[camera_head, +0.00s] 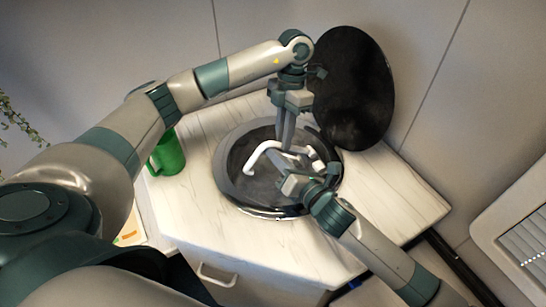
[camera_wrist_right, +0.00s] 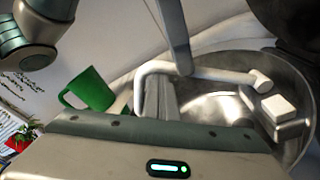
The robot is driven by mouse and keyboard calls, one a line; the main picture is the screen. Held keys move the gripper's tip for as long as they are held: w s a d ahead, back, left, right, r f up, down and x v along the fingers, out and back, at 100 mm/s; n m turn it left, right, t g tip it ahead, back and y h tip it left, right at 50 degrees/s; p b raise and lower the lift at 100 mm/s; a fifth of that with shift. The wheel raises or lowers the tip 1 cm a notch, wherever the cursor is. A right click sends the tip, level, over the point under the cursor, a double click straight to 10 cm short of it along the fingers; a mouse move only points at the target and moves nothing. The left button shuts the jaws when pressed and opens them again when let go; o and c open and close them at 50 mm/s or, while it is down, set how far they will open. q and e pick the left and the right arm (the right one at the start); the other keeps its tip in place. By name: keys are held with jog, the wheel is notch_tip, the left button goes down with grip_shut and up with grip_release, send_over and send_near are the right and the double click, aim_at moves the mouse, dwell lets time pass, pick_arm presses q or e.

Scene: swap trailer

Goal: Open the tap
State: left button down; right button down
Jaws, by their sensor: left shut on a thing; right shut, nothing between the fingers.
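The tap (camera_head: 262,149) is a bent white pipe over the dark round sink (camera_head: 219,177) in the pale counter. Its pipe also crosses the right wrist view (camera_wrist_right: 215,74). My left gripper (camera_head: 285,147) points down from above, its fingers closed on the tap near the middle of the sink; the exact contact is partly hidden. My right gripper (camera_head: 270,157) reaches in from the lower right, shut and empty, its fingertips close to the pipe. In the right wrist view its fingers (camera_wrist_right: 160,97) stand beside the pipe's bend; I cannot tell whether they touch it.
A green mug (camera_head: 168,156) stands on the counter left of the sink and shows in the right wrist view (camera_wrist_right: 91,89). A round black lid (camera_head: 360,88) stands upright behind the sink. The counter's front (camera_head: 235,232) is clear. A drawer handle (camera_head: 214,277) is below.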

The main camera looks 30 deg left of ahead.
pick_arm(q)
jog(key=shift+s+a+f, duration=0.25)
jog(key=shift+f, duration=0.15)
jog(key=c, duration=1.7)
grip_release()
jog(key=shift+w+d, duration=0.1)
jog(key=shift+r, duration=0.2)
jog(key=shift+w+r, duration=0.2)
jog(key=shift+r, duration=0.3)
jog(key=v, duration=1)
jog(key=shift+w+r, duration=0.1)
jog(key=shift+r, duration=0.15)
